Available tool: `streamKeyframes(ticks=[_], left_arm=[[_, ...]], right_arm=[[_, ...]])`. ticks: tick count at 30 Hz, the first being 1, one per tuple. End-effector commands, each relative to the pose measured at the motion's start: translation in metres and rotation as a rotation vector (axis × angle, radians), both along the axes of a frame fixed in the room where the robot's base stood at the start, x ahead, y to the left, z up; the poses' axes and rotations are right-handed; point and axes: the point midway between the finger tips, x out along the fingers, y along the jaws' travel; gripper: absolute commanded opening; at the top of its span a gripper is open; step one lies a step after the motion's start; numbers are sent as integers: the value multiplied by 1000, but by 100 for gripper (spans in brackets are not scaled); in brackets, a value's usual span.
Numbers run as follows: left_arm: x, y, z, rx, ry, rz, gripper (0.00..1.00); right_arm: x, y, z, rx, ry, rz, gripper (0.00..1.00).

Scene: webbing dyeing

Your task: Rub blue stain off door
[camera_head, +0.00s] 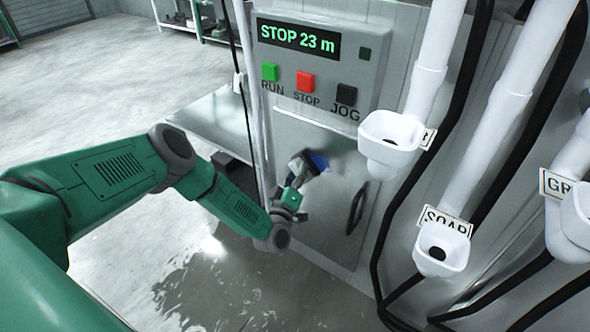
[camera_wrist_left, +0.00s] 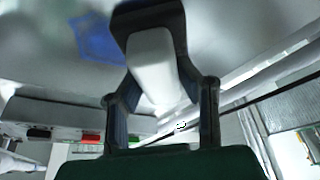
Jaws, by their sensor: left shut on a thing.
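The grey door (camera_head: 332,232) is below the control panel, with a dark handle (camera_head: 356,208) at its right. The blue stain (camera_head: 319,162) is a small patch on the door's upper part; it also shows in the left wrist view (camera_wrist_left: 97,40) at the upper left. My left gripper (camera_head: 298,172) is in front of the door, just left of the stain. In the left wrist view its dark fingers are shut on a white block (camera_wrist_left: 153,62). The block overlaps the door in that view; I cannot tell whether it touches. My right gripper is in neither view.
The control panel (camera_head: 318,62) reads STOP 23 m, with green, red and black buttons. White funnels, one by a SOAP label (camera_head: 447,221), and black hoses stand at the right. A grey table (camera_head: 212,128) is behind my left forearm. The floor looks wet.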

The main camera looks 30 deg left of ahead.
Motion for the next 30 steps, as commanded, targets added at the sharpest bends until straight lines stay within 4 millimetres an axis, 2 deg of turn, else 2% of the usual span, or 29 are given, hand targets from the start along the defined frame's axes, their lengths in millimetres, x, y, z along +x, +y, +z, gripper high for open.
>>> streamKeyframes(ticks=[9, 20, 30], left_arm=[[1, -29, 1, -2, -2, -3, 6], [0, -46, 1, -2, -1, -4, 6], [-4, -75, 1, -2, -2, -5, 6]], right_arm=[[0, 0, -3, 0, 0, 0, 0], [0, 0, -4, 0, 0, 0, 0], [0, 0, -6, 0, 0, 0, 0]])
